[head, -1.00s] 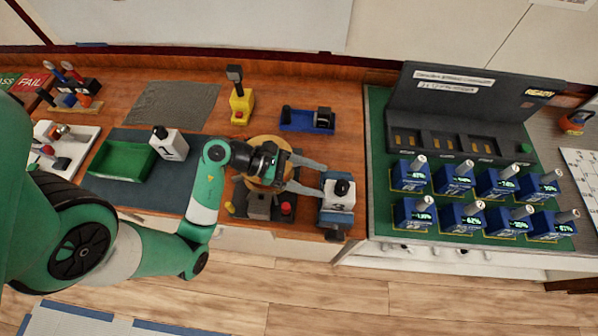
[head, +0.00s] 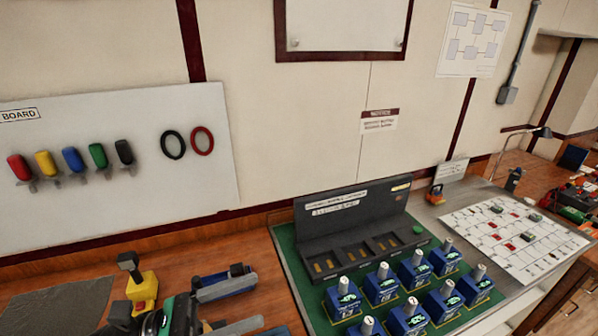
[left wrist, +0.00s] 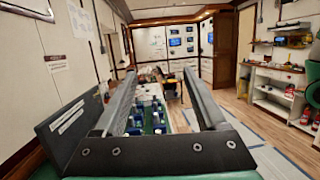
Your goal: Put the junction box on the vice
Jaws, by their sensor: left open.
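The white junction box and the vice are outside the head view, and I cannot make them out in the left wrist view. My left gripper (head: 252,305) shows at the bottom left of the head view, partly cut off by the frame. In the left wrist view its two grey fingers (left wrist: 160,85) are apart, with nothing held between them. My right gripper is in neither view.
Several blue meter units (head: 380,283) stand on a green mat (head: 296,290) before a black case (head: 352,232). A marked sheet (head: 515,235) lies right.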

